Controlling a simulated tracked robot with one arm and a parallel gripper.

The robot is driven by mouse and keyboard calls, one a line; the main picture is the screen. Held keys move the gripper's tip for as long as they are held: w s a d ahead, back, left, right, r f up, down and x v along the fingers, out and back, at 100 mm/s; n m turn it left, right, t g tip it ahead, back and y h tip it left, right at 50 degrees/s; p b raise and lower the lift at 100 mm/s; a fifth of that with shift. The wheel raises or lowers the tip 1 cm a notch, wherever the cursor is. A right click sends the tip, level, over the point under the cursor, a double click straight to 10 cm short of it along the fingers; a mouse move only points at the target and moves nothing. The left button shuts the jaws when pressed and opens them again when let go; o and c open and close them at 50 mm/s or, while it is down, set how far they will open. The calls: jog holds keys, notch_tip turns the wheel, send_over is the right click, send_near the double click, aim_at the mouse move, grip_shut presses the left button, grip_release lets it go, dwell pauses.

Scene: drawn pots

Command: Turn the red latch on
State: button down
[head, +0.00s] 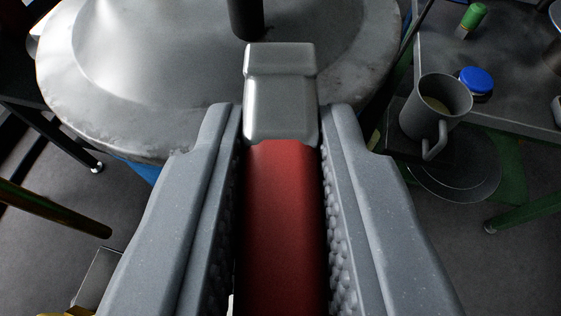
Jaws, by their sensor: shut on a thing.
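The red latch (284,220) runs up the lower middle of the head view, a red bar with a bare grey metal block (280,100) at its far end. My gripper (282,125) is shut on the latch, with one grey finger on each side and the ridged inner pads against or very close to the red part. The near end of the latch is cut off by the bottom edge of the view. Whether it is on or off, I cannot tell.
A large grey metal lid or drum top (130,60) lies beyond the latch, with a dark post (246,18) on it. At right, a grey mug (436,108), a blue-capped jar (476,80) and a green-capped item (473,18) stand near a grey table. Grey floor shows below.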

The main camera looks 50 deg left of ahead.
jog(key=shift+n+g+y+b, duration=0.6)
jog(key=shift+n+g+y, duration=0.3)
jog(key=shift+n+g, duration=0.25)
jog(key=shift+a+n+g+y+b, duration=0.2)
jog(key=shift+n+g+y+b, duration=0.15)
jog(key=shift+n+g, duration=0.15)
jog(key=c, duration=1.3)
grip_release()
jog(key=shift+s+d, duration=0.1)
jog(key=shift+d, duration=0.05)
jog(key=shift+d+r, duration=0.15)
jog(key=shift+d, duration=0.15)
jog(key=b+v, duration=0.2)
jog(key=v, duration=1.1)
jog(key=shift+a+r, duration=0.1)
